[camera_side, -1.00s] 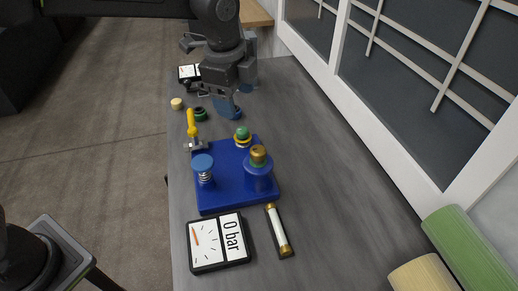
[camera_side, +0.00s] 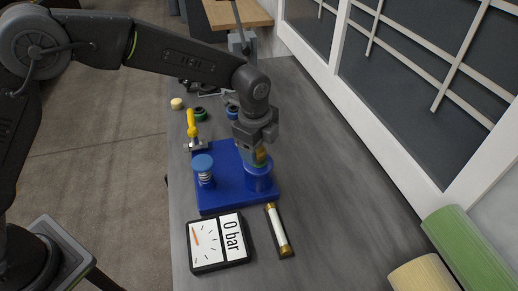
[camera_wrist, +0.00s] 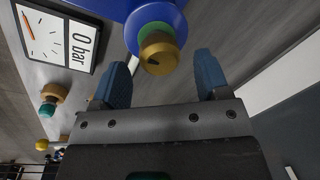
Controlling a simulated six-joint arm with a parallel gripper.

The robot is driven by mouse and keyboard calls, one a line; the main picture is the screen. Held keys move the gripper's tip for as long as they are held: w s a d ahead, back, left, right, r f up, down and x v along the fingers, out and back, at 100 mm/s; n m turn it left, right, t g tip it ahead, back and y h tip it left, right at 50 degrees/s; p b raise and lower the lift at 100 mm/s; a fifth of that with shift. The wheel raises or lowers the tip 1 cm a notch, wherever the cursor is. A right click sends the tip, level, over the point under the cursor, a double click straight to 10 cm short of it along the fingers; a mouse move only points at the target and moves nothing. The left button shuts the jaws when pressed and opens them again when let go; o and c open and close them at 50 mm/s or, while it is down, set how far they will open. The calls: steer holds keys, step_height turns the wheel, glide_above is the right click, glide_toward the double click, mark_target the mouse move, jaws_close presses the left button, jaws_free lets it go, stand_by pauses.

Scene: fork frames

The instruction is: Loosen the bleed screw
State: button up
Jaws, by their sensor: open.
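The bleed screw appears to be the brass-coloured cap above a green ring on a blue cylinder. In the wrist view the brass cap (camera_wrist: 158,55) shows a dark hole in its end. In the side view my gripper (camera_side: 256,152) is directly over it, covering most of the brass. In the wrist view my gripper (camera_wrist: 163,80) is open, its two blue fingers apart, with the cap just beyond the gap between the tips. I see no contact. The cylinder stands on a blue base block (camera_side: 222,193). A gauge (camera_side: 218,243) reads 0 bar.
A brass-ended tube (camera_side: 278,231) lies in front. Small caps (camera_side: 200,114) sit behind.

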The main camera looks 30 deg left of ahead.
steer(key=shift+w+f, duration=0.1)
steer(key=shift+f, duration=0.8)
steer(key=c, duration=0.9)
